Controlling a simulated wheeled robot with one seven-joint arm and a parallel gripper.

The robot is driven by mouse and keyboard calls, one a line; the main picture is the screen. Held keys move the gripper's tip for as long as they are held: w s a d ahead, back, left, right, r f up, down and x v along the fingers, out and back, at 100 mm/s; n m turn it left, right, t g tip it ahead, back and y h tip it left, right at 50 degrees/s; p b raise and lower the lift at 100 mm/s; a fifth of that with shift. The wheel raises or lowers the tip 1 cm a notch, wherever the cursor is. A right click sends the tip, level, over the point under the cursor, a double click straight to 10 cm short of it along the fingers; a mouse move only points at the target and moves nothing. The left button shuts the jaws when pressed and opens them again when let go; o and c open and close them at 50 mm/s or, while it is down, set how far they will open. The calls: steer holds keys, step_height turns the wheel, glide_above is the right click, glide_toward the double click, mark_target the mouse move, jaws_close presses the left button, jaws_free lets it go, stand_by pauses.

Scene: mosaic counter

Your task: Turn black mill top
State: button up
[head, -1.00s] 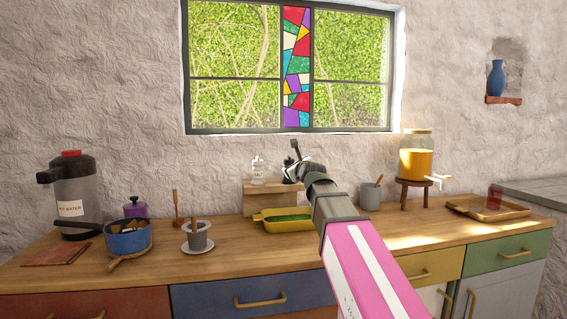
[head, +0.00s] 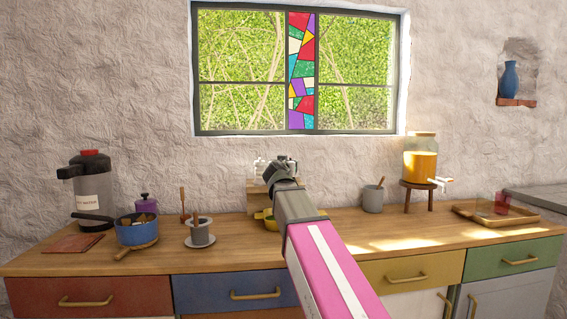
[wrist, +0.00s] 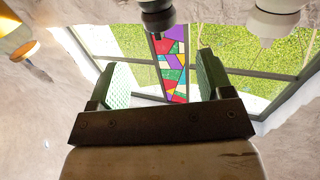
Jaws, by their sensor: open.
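The black mill (wrist: 157,14) shows at the top centre of the wrist view, which appears upside down. Only part of its dark body, with a grey section, is in the picture. My gripper (wrist: 162,66) is open, its two green-padded fingers wide apart with nothing between them. The mill is in line with the gap but beyond the fingertips and apart from them. In the head view, my gripper (head: 284,166) is over the wooden riser (head: 258,199), and my arm hides most of the mill there.
A white salt shaker (wrist: 275,18) stands close beside the mill. A yellow dish (head: 262,217) sits in front of the riser, partly behind my arm. A grey mug (head: 372,198) and a juice dispenser (head: 420,160) are to the right. A mortar (head: 200,233) is to the left.

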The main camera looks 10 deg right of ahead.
steer(key=x, duration=1)
steer(key=shift+w+d, duration=0.15)
steer(key=shift+w, duration=0.2)
steer(key=c, duration=0.9)
